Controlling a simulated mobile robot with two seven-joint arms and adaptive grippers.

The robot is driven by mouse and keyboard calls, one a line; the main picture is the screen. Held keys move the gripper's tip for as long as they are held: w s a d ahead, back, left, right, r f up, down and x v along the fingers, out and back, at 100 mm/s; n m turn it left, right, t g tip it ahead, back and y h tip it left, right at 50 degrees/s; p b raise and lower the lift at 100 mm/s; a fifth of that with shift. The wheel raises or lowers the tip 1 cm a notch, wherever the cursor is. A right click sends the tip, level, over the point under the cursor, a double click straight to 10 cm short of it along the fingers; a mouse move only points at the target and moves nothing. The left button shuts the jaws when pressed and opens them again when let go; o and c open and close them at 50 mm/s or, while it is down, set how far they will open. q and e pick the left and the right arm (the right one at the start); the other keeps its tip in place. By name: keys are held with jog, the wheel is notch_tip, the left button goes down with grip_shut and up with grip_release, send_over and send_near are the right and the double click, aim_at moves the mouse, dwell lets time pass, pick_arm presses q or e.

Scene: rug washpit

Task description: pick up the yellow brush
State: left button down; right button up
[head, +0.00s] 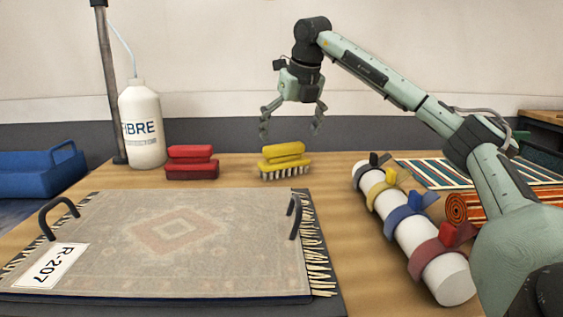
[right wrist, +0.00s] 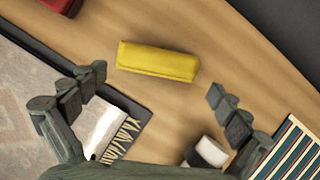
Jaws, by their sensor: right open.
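The yellow brush (head: 284,160) stands upright on the wooden table, its pale bristles down and its yellow grip on top. It also shows from above in the right wrist view (right wrist: 158,62), beyond the fingertips and near the middle. My right gripper (head: 291,130) is open and empty, pointing down above the brush and apart from it. In the right wrist view its two fingers (right wrist: 158,84) are spread wide to either side. My left gripper is not in view.
A red brush (head: 191,163) and a white bottle (head: 143,125) stand left of the yellow brush. A rug on a handled board (head: 294,216) lies in front. A white tube with coloured clamps (head: 411,232) lies right, beside striped rugs (head: 480,172). A blue tray (head: 40,172) is far left.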

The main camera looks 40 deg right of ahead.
aim_at(284, 144)
jog(key=x, duration=0.5)
jog(key=shift+w+r, duration=0.1)
jog(key=shift+w, duration=0.25)
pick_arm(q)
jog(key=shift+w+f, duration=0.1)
pick_arm(e)
jog(key=shift+c, duration=0.6)
jog(key=c, duration=0.9)
jog(key=shift+r, duration=0.15)
notch_tip(284, 144, up, 4)
jog(key=shift+w+a+r, duration=0.1)
jog(key=shift+a+r, duration=0.05)
jog(key=shift+a, duration=0.05)
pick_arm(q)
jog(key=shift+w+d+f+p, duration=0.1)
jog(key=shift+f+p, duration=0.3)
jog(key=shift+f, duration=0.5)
pick_arm(e)
jog(key=shift+w+a+r, duration=0.65)
jog(key=shift+a+r, duration=0.45)
jog(key=shift+a, duration=0.65)
jog(key=shift+w+a+r, duration=0.7)
jog(key=shift+a+r, duration=0.35)
jog(key=shift+a, duration=0.7)
jog(key=shift+w+a+r, duration=0.65)
jog(key=shift+a+r, duration=0.45)
jog(key=shift+a, duration=0.65)
